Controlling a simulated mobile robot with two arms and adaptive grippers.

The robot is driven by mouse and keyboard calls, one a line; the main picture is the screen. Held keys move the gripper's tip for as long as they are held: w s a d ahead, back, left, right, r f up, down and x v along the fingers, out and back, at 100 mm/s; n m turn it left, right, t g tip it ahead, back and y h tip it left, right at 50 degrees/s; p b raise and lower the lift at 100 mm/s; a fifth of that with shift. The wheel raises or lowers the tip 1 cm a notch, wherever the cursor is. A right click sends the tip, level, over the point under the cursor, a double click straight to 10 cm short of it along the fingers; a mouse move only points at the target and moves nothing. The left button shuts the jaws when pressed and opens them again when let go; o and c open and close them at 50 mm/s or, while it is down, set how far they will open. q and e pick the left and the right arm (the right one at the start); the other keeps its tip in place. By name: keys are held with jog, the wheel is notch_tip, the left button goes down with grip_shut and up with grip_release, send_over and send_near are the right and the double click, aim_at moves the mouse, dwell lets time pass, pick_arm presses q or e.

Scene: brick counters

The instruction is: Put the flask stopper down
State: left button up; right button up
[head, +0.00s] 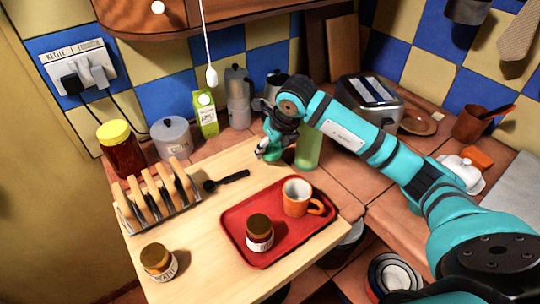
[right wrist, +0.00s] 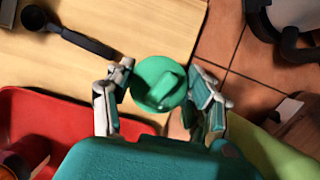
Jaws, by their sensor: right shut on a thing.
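The green flask stopper (right wrist: 158,84) is round with a raised grip on top. It sits between the fingers of my right gripper (right wrist: 160,98), which is shut on it. In the head view my right gripper (head: 268,151) hangs over the far right part of the wooden board (head: 190,245), beside the light green flask (head: 308,150). The flask also shows at lower right in the right wrist view (right wrist: 275,150). Whether the stopper touches the board is hard to tell. My left gripper is not in view.
A red tray (head: 285,245) with an orange mug (head: 297,197) and a jar (head: 259,233) lies nearer. A black scoop (head: 226,180) and toast rack (head: 157,200) are to the left. A carton (head: 205,113) and moka pot (head: 238,97) stand behind. Bare board shows between scoop and gripper.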

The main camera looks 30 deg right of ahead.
aim_at(270, 157)
notch_tip(270, 157, down, 3)
jog(key=shift+f+p, duration=0.15)
jog(key=shift+p, duration=0.15)
jog(key=shift+f, duration=0.25)
jog(key=shift+f+b, duration=0.25)
jog(key=shift+b, duration=0.05)
jog(key=o, duration=0.8)
jog(key=shift+r, duration=0.1)
jog(key=shift+o, duration=1.2)
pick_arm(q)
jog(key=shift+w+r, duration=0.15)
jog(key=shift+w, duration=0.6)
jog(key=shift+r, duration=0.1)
pick_arm(e)
jog(key=shift+r, duration=0.15)
